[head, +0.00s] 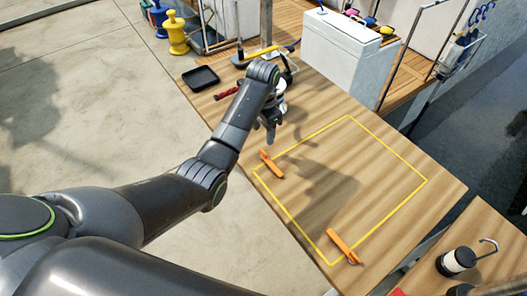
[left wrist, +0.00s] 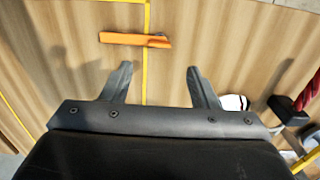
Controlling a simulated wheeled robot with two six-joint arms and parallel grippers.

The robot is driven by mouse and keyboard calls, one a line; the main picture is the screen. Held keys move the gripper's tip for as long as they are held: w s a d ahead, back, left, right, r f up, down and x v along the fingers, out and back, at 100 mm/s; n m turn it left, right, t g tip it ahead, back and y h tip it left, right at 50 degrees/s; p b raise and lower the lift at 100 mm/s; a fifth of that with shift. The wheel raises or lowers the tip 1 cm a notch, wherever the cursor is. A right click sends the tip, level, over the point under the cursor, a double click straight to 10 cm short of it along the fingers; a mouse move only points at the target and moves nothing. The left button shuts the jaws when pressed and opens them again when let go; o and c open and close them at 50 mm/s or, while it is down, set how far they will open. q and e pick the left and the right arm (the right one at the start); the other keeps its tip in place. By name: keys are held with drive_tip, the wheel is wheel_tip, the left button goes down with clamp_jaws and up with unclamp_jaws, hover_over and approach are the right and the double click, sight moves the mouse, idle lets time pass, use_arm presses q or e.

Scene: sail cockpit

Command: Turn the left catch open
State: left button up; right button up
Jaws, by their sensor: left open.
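The left catch (head: 271,165) is an orange bar lying across the yellow line of the hatch outline (head: 315,135), at its left corner. In the left wrist view the catch (left wrist: 135,40) lies crosswise to the yellow line, beyond my fingertips. My left gripper (head: 270,136) is above the wooden top, just behind the catch in the head view, apart from it. Its fingers (left wrist: 159,70) are spread with nothing between them but wood and the yellow line. A second orange catch (head: 343,246) lies across the near corner of the outline. My right gripper is out of view.
A black tray (head: 201,78) and a red-handled tool (head: 226,93) lie at the back left of the wooden top. A white box (head: 345,55) stands behind. A white round thing (left wrist: 234,102) shows beside my right-hand finger. The outlined area is clear.

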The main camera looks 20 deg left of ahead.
sight(263, 152)
use_arm(q)
wheel_tip(263, 152, down, 4)
drive_tip(key=shift+s+r, duration=0.15)
drive_tip(key=shift+r, duration=0.05)
wheel_tip(263, 152, down, 4)
drive_tip(key=shift+f, duration=0.65)
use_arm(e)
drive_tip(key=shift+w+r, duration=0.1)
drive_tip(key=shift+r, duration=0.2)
use_arm(q)
drive_tip(key=shift+c, duration=0.2)
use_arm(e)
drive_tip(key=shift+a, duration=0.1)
use_arm(q)
clamp_jaws()
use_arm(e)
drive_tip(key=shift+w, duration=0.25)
